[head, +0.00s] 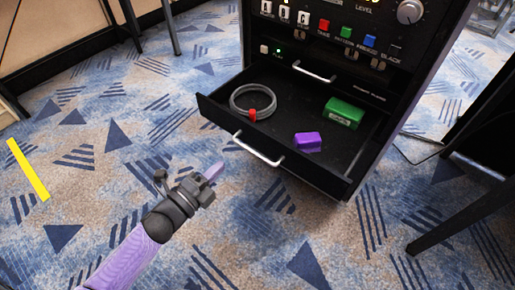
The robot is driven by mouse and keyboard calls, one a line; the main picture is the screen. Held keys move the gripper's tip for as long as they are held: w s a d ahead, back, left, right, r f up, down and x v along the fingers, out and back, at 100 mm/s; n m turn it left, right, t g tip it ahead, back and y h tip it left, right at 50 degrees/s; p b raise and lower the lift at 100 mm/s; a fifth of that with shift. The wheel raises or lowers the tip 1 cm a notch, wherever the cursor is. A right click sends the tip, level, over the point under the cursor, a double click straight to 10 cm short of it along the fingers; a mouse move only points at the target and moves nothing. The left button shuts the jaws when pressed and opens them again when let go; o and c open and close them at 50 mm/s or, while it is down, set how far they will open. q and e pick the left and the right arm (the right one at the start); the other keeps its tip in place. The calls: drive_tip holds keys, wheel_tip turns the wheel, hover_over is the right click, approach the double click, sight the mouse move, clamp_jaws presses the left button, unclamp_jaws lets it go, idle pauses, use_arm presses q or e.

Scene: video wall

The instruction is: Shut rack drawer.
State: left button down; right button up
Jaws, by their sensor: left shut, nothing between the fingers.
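The rack drawer (222,122) is black and stands pulled out from the lower front of the black rack. A silver bar handle (258,150) is on its front panel. Inside lie a grey cable coil (233,104) with a red clip, a purple block (307,140) and a green box (343,112). My left gripper (214,172) is in front of the drawer, to the left of and a little below the handle in the picture. Its fingers are shut and empty, and a gap shows between them and the handle. My right gripper is out of view.
The rack (385,25) carries a panel with coloured buttons and a silver knob (410,11). A second silver handle (314,72) sits above the drawer. Dark furniture legs (450,230) stand at the right. The carpet (110,190) around my left arm is clear, with a yellow strip (28,169) at the left.

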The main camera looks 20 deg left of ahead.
sight(258, 130)
use_arm(q)
drive_tip(key=b+x, duration=0.1)
drive_tip(key=x, duration=0.3)
drive_tip(key=b+x, duration=0.2)
drive_tip(key=x, duration=0.1)
drive_tip(key=b+x, duration=0.2)
drive_tip(key=x, duration=0.2)
drive_tip(key=shift+w+f, duration=0.35)
drive_tip(key=shift+w, duration=0.05)
drive_tip(key=shift+w+d+r, duration=0.15)
drive_tip(key=shift+w, duration=0.3)
drive_tip(key=shift+r, duration=0.1)
